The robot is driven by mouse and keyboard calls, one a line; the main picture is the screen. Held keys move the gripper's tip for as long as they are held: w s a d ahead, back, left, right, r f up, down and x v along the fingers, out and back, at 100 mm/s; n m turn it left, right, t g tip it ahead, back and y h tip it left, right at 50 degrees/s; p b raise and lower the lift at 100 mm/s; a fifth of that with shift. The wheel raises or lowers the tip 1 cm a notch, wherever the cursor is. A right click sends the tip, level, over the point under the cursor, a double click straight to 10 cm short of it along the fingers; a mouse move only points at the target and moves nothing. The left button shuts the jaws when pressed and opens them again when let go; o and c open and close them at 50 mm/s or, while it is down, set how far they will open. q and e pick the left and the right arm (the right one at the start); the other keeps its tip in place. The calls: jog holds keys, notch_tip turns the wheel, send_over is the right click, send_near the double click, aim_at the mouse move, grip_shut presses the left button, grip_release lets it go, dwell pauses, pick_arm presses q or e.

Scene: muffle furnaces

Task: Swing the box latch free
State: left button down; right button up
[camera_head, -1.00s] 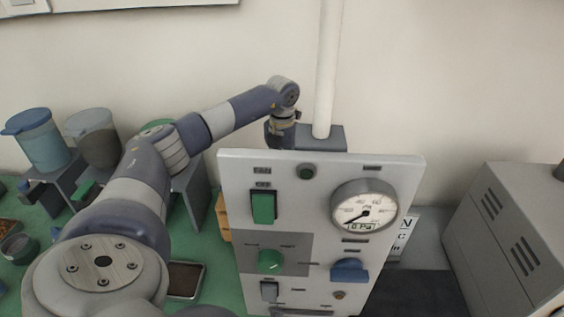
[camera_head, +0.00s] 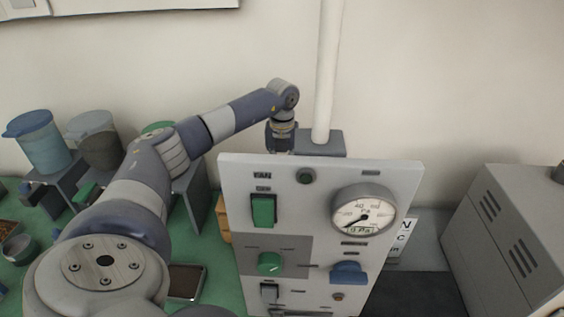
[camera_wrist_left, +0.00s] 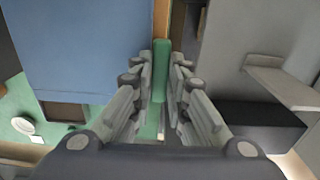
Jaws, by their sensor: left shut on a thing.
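My left gripper (camera_wrist_left: 163,62) shows in the left wrist view with its two fingers closed on a narrow green bar, which looks like the box latch (camera_wrist_left: 162,80). The bar stands upright in the picture between a blue surface on the left and a grey surface on the right. In the head view my left arm reaches over to behind the instrument panel (camera_head: 325,170). The panel hides the fingertips and the latch there. My right gripper is not in view.
The panel carries a round gauge (camera_head: 364,213), a green switch (camera_head: 263,210), a green knob (camera_head: 269,263) and a blue knob (camera_head: 348,272). A white pipe (camera_head: 328,70) rises behind it. Lidded containers (camera_head: 38,140) stand at left. A grey vented cabinet (camera_head: 505,240) stands at right.

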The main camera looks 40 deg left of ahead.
pick_arm(q)
jog(key=shift+w+a+r, duration=0.1)
jog(key=shift+r, duration=0.1)
jog(key=c, duration=1.8)
grip_release()
jog(key=shift+o, duration=1.2)
jog(key=shift+f, duration=0.1)
notch_tip(320, 180, up, 12)
